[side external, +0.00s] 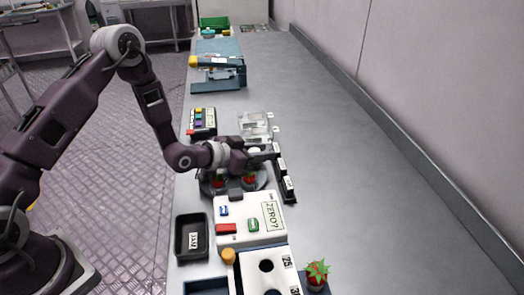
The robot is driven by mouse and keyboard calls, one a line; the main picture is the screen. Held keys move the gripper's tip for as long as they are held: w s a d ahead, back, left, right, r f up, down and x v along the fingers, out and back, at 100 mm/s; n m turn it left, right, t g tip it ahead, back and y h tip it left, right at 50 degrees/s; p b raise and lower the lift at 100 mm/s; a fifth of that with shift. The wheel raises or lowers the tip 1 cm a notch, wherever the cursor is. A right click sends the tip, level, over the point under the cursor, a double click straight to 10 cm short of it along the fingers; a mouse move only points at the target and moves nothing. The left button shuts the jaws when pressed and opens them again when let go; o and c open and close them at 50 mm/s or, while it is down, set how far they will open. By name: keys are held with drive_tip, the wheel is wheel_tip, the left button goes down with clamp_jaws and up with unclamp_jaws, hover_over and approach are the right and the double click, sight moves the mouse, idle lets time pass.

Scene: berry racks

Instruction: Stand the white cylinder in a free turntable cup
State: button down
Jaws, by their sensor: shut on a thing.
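My gripper (262,155) is over the far side of the dark round turntable (266,180), with the arm reaching in from the left. A small white piece (254,150) shows at its fingers; it appears to be the white cylinder, and my gripper is shut on it. Most of the cylinder is hidden by the fingers. The turntable carries red berries (249,181) in cups on its near side. My gripper and wrist cover its far part, so I cannot tell which cups there are free, or whether the cylinder touches a cup.
A white scale-like box (235,208) labelled ZERO? stands just in front of the turntable. Beside it are a black tray (180,240) and a berry (317,270) at the front. Clear containers (256,120) and a button box (202,120) stand behind. The right bench is clear.

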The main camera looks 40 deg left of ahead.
drive_tip(key=shift+f, duration=0.15)
drive_tip(key=c, duration=1)
unclamp_jaws()
drive_tip(key=shift+r, duration=3.5)
